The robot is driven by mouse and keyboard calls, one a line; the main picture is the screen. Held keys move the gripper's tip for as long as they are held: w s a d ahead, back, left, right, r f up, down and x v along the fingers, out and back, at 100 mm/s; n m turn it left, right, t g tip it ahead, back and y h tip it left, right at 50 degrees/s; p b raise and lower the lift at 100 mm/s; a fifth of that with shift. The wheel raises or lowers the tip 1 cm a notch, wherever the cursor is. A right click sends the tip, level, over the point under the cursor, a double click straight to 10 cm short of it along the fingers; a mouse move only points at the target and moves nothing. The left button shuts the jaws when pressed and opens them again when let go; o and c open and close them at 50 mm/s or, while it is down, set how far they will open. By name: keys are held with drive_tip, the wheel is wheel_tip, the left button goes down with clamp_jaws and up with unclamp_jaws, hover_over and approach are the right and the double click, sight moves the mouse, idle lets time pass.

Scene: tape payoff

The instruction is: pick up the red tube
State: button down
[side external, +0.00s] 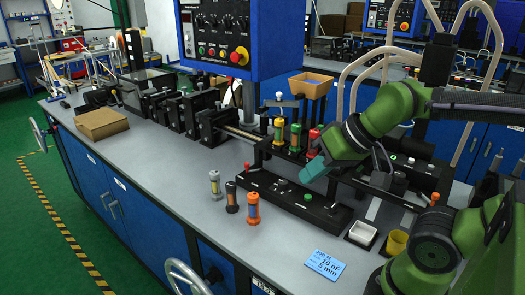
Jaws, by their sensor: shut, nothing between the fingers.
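My gripper (309,173), a teal end on the green arm, points down and left. It is in front of and below the red tube in the picture, over the strip, and looks apart from the tube. It is shut and empty. Its separate fingers are too small to make out.
Three more tubes stand on the grey bench: a pale one (215,185), a dark one (231,197) and an orange-and-blue one (253,208). The black control strip (295,203) lies beside them. A white dish (362,233), yellow cup (396,242) and blue card (325,265) are nearer. The bench's front left is clear.

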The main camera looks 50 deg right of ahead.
drive_tip(key=c, duration=0.7)
unclamp_jaws()
drive_tip(key=m+g+h, duration=0.4)
drive_tip(key=m+h, duration=0.1)
approach(315, 132)
drive_tip(key=x, duration=0.5)
drive_tip(key=shift+w+a+f, duration=0.1)
drive_tip(key=shift+w+f, duration=0.15)
drive_tip(key=shift+w, duration=0.05)
drive_tip(key=shift+d+x, duration=0.1)
drive_tip(key=shift+x, duration=1.2)
drive_tip(key=shift+d+x, duration=0.15)
drive_tip(key=shift+x, duration=1.1)
